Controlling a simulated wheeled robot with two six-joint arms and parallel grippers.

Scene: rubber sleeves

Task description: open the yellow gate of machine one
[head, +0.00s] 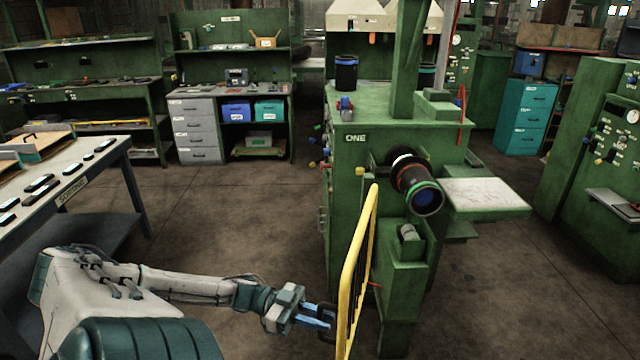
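Machine one (355,160) is a green machine marked ONE, right of centre. Its yellow gate (356,262), a yellow frame with dark bars, stands upright at the machine's near side, seen almost edge-on. Its lower end runs out of the picture. My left gripper (325,316) reaches in from the left, its blue fingertips at the gate's left side by a small dark part that looks like a handle. The fingers show a gap between them. I cannot tell whether they close on that part. My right gripper is not in view.
A dark roller with a green ring (418,185) sticks out of the machine above the gate. A pale shelf (485,196) juts out to its right. A table with dark parts (75,165) stands at the left. The floor between table and machine is clear.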

